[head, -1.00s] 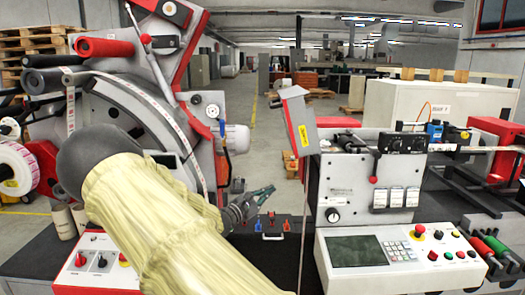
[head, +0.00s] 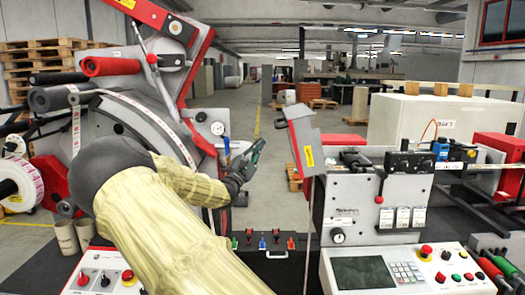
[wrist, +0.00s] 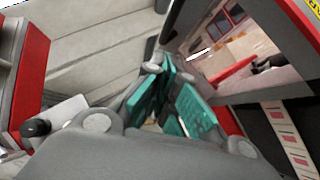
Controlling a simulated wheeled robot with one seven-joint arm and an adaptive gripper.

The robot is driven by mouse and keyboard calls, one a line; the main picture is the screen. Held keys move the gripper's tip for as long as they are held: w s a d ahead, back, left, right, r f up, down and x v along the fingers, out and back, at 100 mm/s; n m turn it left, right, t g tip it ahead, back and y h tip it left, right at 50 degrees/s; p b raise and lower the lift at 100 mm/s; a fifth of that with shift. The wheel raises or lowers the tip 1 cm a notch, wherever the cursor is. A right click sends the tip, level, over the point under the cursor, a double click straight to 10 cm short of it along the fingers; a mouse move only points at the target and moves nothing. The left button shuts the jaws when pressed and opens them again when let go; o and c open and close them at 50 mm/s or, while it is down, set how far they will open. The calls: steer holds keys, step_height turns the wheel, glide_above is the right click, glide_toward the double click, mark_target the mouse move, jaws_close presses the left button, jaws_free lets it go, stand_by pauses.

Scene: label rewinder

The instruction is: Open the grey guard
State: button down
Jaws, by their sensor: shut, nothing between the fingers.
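The grey guard (head: 302,133) appears to be the tilted grey panel with a yellow label and red edge, left of the right-hand machine unit in the head view. My gripper (head: 257,148) is left of this panel, with a visible gap between them in the picture. Its teal fingers point up and right. In the wrist view, the teal finger pads (wrist: 178,105) are shut and empty. A grey, red-edged part with a bit of yellow shows at the upper right there; I cannot tell for certain that it is the guard.
A large round machine (head: 125,125) with red rollers stands left, behind my arm. A control panel (head: 400,268) with screen and buttons lies front right. A dark tray (head: 270,258) with small coloured parts sits below my gripper. Open floor shows behind the gripper.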

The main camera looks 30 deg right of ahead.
steer(key=d+r+p, duration=0.4)
steer(key=shift+s, duration=0.4)
